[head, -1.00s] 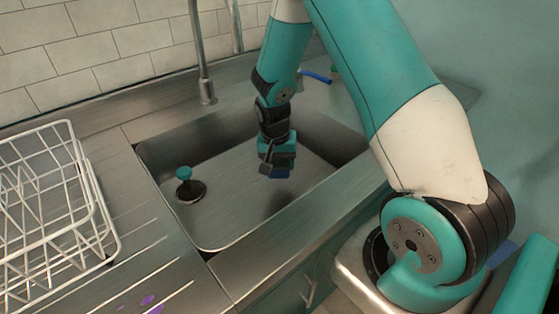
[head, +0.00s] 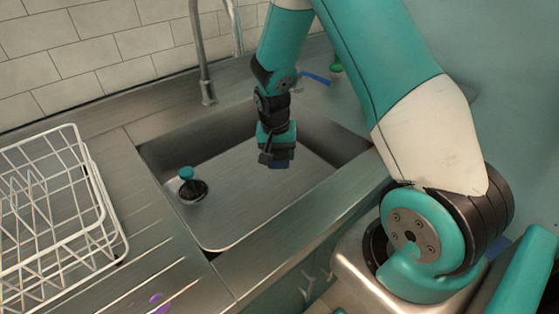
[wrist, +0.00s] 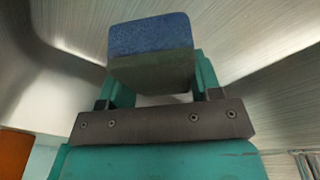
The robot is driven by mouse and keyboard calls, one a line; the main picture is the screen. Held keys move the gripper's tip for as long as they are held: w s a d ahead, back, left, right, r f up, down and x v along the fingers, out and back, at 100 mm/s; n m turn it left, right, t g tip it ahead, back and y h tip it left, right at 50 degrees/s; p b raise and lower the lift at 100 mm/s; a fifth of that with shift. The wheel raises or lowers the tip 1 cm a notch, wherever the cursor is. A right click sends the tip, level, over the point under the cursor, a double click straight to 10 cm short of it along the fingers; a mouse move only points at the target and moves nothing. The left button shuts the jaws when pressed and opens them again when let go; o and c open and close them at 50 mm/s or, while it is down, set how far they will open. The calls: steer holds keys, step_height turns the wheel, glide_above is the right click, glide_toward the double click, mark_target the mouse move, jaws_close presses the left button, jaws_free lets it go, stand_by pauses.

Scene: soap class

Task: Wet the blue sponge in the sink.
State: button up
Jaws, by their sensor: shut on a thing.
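The blue sponge (wrist: 150,36) is held between the fingers of my gripper (wrist: 152,85) in the wrist view. Its blue face points outward and a darker green-grey layer lies toward the gripper. In the head view my gripper (head: 277,158) points down inside the sink (head: 235,205), toward the basin's right half. No water is visible in the basin.
A tall faucet pipe (head: 200,60) rises behind the sink. A teal-topped plug (head: 186,173) stands at the drain on the left. A white wire dish rack (head: 60,240) sits on the left drainboard. A blue item (head: 316,78) and a green item (head: 336,66) lie on the back right counter.

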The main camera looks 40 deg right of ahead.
mark_target(279, 151)
step_height(279, 151, up, 12)
steer(key=p, duration=0.9)
steer(key=shift+r, duration=0.25)
steer(key=shift+p, duration=0.3)
stand_by(1.6)
steer(key=shift+r+p, duration=1.6)
steer(key=shift+r, duration=0.4)
